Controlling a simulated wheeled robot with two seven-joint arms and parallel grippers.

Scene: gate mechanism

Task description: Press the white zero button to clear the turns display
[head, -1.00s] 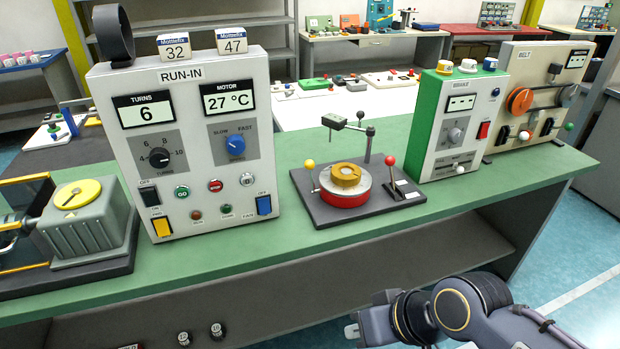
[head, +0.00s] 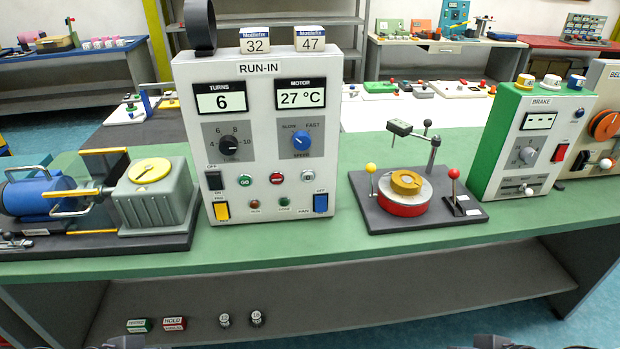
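The white zero button (head: 308,177) is on the lower right of the front of the white RUN-IN panel (head: 262,110), right of the red stop button (head: 277,178) and the green GO button (head: 245,181). Nothing touches it. The turns display (head: 221,98) at the panel's upper left reads 6. Neither gripper can be made out. Only dark bits, likely of my arms, show at the bottom edge.
A motor and gearbox rig (head: 153,195) stands left of the panel. A turntable fixture (head: 405,194) with upright posts and a green BRAKE unit (head: 530,135) stand to its right. The green bench (head: 300,248) is clear along its front edge.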

